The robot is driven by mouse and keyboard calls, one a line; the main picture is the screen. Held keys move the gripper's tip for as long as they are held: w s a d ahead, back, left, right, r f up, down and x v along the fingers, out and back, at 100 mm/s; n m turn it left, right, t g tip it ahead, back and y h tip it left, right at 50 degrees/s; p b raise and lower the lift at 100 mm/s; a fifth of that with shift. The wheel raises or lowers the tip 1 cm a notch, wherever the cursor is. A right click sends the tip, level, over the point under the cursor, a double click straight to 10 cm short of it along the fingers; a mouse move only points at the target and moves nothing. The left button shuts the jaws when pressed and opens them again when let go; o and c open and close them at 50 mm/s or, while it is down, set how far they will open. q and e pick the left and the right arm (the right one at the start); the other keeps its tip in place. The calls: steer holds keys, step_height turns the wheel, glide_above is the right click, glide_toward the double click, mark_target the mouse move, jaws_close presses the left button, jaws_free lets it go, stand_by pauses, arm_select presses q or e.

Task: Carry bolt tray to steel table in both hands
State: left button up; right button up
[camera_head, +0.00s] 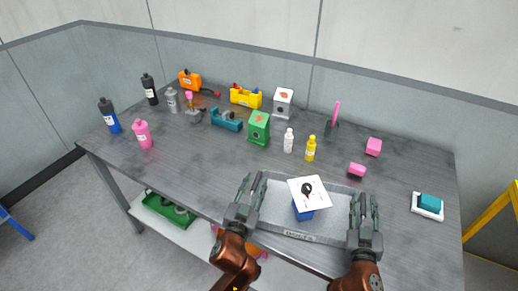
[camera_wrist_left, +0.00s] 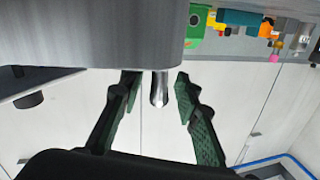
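The grey tray (camera_head: 274,210) lies at the front edge of the grey table (camera_head: 185,172). It holds a blue block (camera_head: 303,213) with a white card (camera_head: 322,192) bearing a dark mark on top. My left gripper (camera_head: 249,190) is at the tray's left end. In the left wrist view its fingers (camera_wrist_left: 156,82) stand apart on either side of a shiny metal peg, seemingly a tray handle (camera_wrist_left: 160,92), with gaps on both sides. My right gripper (camera_head: 366,212) is at the tray's right end, its fingers seemingly apart. Its contact with the tray is hidden.
Behind the tray stand a yellow bottle (camera_head: 310,149), a white bottle (camera_head: 288,141) and a green box (camera_head: 259,128). Pink blocks (camera_head: 373,147) and a teal block on a white dish (camera_head: 428,206) lie to the right. A green crate (camera_head: 168,209) is on the lower shelf.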

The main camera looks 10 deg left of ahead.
mark_target(363, 221)
steer(key=shift+s, duration=0.1)
steer(key=s, duration=1.1)
steer(key=shift+s+a, duration=0.3)
steer(key=shift+s, duration=0.1)
arm_select(q)
steer(key=s, duration=1.2)
steer(key=shift+a, duration=0.2)
